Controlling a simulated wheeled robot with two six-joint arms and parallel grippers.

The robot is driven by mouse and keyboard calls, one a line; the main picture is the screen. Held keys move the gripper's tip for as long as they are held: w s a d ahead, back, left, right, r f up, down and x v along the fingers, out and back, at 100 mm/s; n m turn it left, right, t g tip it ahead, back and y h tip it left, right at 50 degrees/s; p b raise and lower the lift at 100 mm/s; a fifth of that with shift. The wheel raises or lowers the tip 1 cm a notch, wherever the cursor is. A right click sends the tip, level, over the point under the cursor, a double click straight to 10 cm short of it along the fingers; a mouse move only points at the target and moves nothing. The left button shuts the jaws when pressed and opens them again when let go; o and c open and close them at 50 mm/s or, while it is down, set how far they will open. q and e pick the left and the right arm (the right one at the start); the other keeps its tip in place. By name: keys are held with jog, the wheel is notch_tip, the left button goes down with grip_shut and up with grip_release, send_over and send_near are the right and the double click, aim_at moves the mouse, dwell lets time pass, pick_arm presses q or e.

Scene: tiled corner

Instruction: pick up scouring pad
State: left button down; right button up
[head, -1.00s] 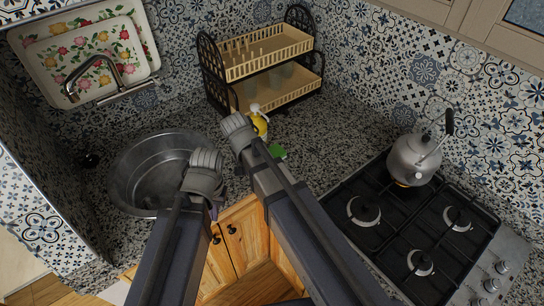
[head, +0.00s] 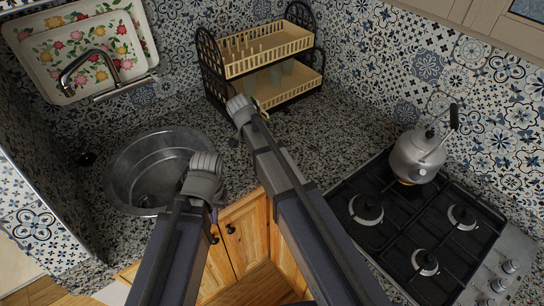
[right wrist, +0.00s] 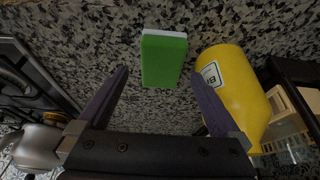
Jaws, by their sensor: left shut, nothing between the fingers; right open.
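The scouring pad (right wrist: 163,62) is a green block with a white layer along its far edge. In the right wrist view it lies on the speckled counter, ahead of my right gripper (right wrist: 158,74) and roughly centred between its fingers. The fingers are open with nothing held; whether they touch the pad I cannot tell. In the head view my right arm hides the pad, and the right fingertips are hidden too. My left gripper (head: 213,211) is shut and empty near the front counter edge, by the sink.
A yellow bottle (right wrist: 232,92) stands close to the right of the pad. A two-tier dish rack (head: 268,55) is behind, the round sink (head: 125,180) is left, and the hob (head: 395,225) with a kettle (head: 415,158) is right. Counter between rack and hob is bare.

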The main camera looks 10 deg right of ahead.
jog(key=shift+b+x, duration=2.4)
jog(key=shift+x, duration=0.2)
jog(key=shift+w+r, duration=0.1)
jog(key=shift+w, duration=0.05)
jog(key=shift+c, duration=0.2)
jog(key=c, duration=1.2)
jog(key=shift+r+p, duration=0.2)
jog(key=shift+p, duration=0.1)
